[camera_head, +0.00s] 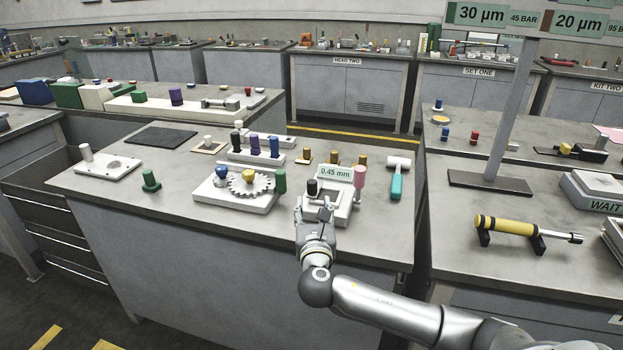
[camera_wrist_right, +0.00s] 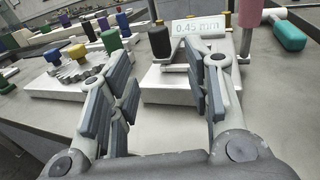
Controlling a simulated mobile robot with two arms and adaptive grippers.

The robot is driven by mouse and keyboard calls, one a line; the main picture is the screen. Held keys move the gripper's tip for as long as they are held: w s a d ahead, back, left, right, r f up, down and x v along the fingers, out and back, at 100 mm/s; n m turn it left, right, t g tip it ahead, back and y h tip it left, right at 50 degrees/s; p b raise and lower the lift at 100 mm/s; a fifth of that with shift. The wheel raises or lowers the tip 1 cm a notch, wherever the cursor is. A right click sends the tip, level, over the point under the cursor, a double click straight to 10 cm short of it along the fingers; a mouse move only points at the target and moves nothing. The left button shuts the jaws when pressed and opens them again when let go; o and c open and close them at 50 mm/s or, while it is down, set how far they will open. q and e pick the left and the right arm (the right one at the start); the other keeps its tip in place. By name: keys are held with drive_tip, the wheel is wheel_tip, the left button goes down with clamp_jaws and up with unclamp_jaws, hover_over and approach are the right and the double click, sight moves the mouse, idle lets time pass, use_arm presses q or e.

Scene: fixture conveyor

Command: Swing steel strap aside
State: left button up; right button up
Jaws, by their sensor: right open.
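A pale fixture block (camera_head: 343,217) stands near the bench's front edge with a "0.45 mm" label (camera_head: 336,172) above it. A black knob (camera_head: 312,188) stands at its left and a pink-topped post (camera_head: 359,177) at its right. I cannot clearly tell a steel strap from the fixture's other grey parts. My right gripper (camera_head: 313,211) is open at the fixture's front left, below the black knob. In the right wrist view, the black knob (camera_wrist_right: 160,42) shows beyond and between the spread fingers (camera_wrist_right: 162,78), with nothing gripped. My left gripper is out of view.
Left of the fixture is a white plate with a toothed gear (camera_head: 238,190) and a green knob (camera_head: 280,181). A teal-handled mallet (camera_head: 396,183) lies to the right. A yellow-handled tool (camera_head: 505,227) rests on the right bench.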

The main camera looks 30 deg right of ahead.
sight(312, 188)
drive_tip(key=shift+w+d, duration=0.15)
drive_tip(key=shift+w, duration=0.15)
drive_tip(key=shift+w+d+r, duration=0.2)
drive_tip(key=shift+w+d, duration=0.1)
drive_tip(key=shift+w, duration=0.2)
drive_tip(key=shift+w+d+r, duration=0.15)
drive_tip(key=shift+w+d, duration=0.15)
drive_tip(key=shift+w, duration=0.2)
drive_tip(key=x, duration=0.3)
drive_tip(key=shift+w+f, duration=0.15)
drive_tip(key=x, duration=0.3)
drive_tip(key=shift+w+d, duration=0.2)
drive_tip(key=shift+w, duration=0.05)
drive_tip(key=shift+w+d, duration=0.15)
drive_tip(key=shift+w, duration=0.1)
drive_tip(key=shift+c, duration=1.2)
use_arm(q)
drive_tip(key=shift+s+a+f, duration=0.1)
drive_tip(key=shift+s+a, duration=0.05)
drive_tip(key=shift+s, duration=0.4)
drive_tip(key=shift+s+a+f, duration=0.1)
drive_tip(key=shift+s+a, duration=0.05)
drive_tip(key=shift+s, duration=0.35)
use_arm(e)
clamp_jaws()
